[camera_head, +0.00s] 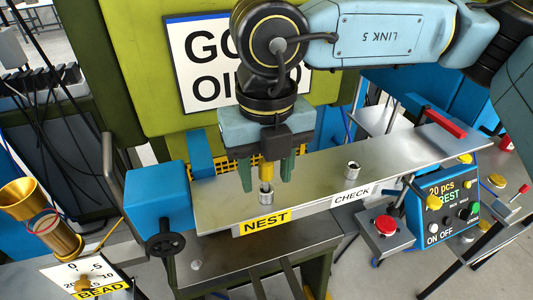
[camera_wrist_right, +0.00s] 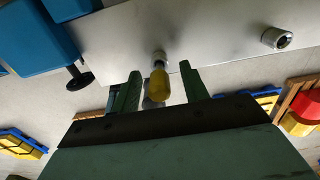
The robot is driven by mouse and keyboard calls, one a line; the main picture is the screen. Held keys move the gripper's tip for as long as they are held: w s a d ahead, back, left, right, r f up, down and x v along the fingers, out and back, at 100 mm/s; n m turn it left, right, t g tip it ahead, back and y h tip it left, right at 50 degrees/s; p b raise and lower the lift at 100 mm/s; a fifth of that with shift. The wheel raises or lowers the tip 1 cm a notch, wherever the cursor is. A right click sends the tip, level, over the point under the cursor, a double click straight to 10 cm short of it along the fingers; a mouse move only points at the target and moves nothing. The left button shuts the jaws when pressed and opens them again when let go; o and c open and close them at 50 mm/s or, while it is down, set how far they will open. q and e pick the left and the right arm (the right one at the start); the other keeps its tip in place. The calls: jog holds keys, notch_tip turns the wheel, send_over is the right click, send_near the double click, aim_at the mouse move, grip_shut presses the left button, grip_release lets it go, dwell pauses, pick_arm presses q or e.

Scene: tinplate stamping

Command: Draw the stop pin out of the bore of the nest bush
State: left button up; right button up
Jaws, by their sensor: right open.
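The stop pin has a yellow handle (camera_head: 267,172) and stands upright in the nest bush (camera_head: 266,193), a small metal cylinder on the steel plate by the NEST label. In the right wrist view the yellow handle (camera_wrist_right: 159,84) lies between the fingers, with the bush (camera_wrist_right: 159,58) beyond it. My right gripper (camera_head: 262,180) points down over the pin, its green fingers open on both sides of the handle. In the right wrist view the fingers (camera_wrist_right: 157,85) show gaps to the handle. How deep the pin sits in the bore is hidden. My left gripper is not in view.
A second bush (camera_head: 352,170) stands by the CHECK label on the same plate (camera_head: 320,168). A blue box with a handwheel (camera_head: 165,243) is at the plate's left end. A red button (camera_head: 385,225) and control box (camera_head: 443,210) stand front right. A brass funnel (camera_head: 40,215) is far left.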

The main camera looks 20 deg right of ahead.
jog(key=shift+c, duration=0.8)
grip_shut()
jog(key=shift+r, duration=0.3)
jog(key=shift+r, duration=1.35)
jog(key=shift+p, duration=0.3)
jog(key=shift+r+p, duration=0.65)
jog(key=shift+r, duration=1.3)
